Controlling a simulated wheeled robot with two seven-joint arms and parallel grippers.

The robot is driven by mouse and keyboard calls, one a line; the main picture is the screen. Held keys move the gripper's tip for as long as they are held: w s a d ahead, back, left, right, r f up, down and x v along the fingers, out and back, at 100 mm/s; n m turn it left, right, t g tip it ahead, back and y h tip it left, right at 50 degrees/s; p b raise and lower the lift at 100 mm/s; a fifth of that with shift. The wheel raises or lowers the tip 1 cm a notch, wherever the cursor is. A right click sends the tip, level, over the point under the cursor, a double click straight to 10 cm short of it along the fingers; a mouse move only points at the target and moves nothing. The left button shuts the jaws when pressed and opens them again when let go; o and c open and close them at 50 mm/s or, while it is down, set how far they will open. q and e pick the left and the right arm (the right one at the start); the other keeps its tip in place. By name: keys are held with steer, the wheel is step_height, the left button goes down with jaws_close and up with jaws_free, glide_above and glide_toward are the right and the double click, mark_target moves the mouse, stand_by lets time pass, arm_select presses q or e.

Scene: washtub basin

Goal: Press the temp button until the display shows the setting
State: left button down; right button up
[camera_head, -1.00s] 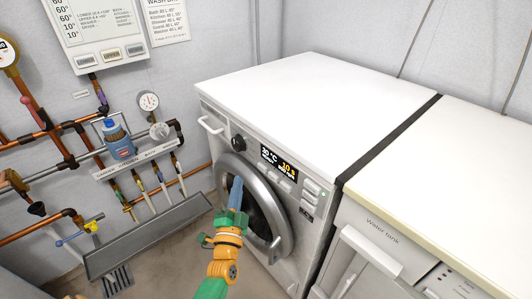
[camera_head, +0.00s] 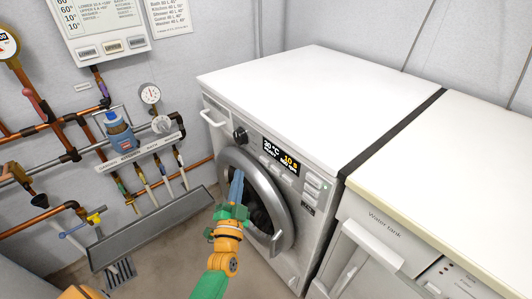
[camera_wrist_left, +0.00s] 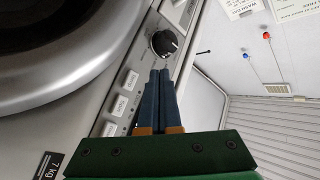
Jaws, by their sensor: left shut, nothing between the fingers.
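The washing machine (camera_head: 310,90) stands mid-view with its lit display (camera_head: 281,157). The display shows a °C value at the left, apparently 20, and yellow characters at the right; the small text is too blurred to read. The row of buttons (camera_head: 274,166) below the display is too small to read. My left gripper (camera_head: 238,173) is shut and empty, its blue fingers in front of the upper door ring. In the left wrist view the fingertips (camera_wrist_left: 160,73) point toward the dial (camera_wrist_left: 163,43), beside pale buttons (camera_wrist_left: 119,104); contact cannot be told. My right gripper is not in view.
The round door (camera_head: 262,205) with its metal ring lies behind my gripper. A water-tank unit (camera_head: 385,225) stands at the right. Pipes, valves, a blue-capped meter (camera_head: 121,137) and a grey trough (camera_head: 150,230) are at the left.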

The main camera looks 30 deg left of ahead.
mark_target(265, 161)
arm_select(q)
steer(key=s+n+b, duration=0.1)
steer(key=n, duration=1)
steer(key=s+a+n+b, duration=0.1)
steer(key=n, duration=1)
steer(key=s+n+b, duration=0.1)
steer(key=n, duration=1)
steer(key=shift+s+a, duration=0.15)
steer(key=shift+b, duration=0.3)
steer(key=w+d, duration=0.1)
steer(key=w, duration=0.1)
steer(key=w+d+b, duration=0.1)
steer(key=w, duration=0.2)
steer(key=w+d, duration=0.1)
steer(key=w, duration=0.1)
steer(key=shift+w+f+b, duration=0.1)
steer(key=shift+w+b, duration=0.05)
steer(key=shift+b, duration=0.2)
steer(key=shift+w+d, duration=0.2)
steer(key=shift+w, duration=0.25)
